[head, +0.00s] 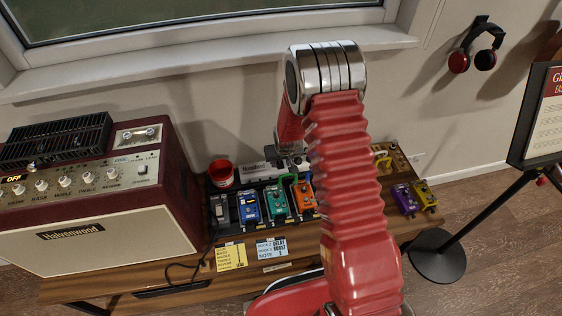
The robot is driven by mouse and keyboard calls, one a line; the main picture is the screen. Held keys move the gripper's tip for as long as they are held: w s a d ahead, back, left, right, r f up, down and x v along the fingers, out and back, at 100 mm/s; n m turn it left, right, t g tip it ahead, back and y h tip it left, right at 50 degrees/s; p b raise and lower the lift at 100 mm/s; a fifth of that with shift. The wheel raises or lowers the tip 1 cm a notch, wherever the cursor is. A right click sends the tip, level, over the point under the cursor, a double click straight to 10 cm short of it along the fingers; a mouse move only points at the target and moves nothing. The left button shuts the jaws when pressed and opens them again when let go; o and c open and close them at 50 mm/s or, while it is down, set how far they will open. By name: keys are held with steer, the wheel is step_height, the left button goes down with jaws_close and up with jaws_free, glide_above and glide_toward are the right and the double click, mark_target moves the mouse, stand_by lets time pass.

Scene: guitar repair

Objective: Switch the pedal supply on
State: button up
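The black pedalboard (237,191) stands on the wooden bench, bearing a row of pedals. A grey-and-black box (219,209) sits at its left end, with a cable running down from it. A box with partly hidden white lettering (254,168) stands at the back of the board. I cannot tell which of these is the pedal supply, and no switch position can be read. My gripper (291,163) points down over the back of the board, above the pedals, partly hidden by my red arm. Its fingers are too small and covered to read.
A maroon amplifier (92,232) with an "OFF" label stands at left. A red cup (221,175) is behind the board. Blue (249,207), teal (276,202) and orange (303,197) pedals stand close together. Two notes (231,257) lie in front. Purple and yellow pedals (405,199) are at right.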

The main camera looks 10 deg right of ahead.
steer(key=shift+w+f, duration=0.1)
steer(key=shift+f, duration=0.05)
steer(key=shift+c, duration=0.5)
jaws_close()
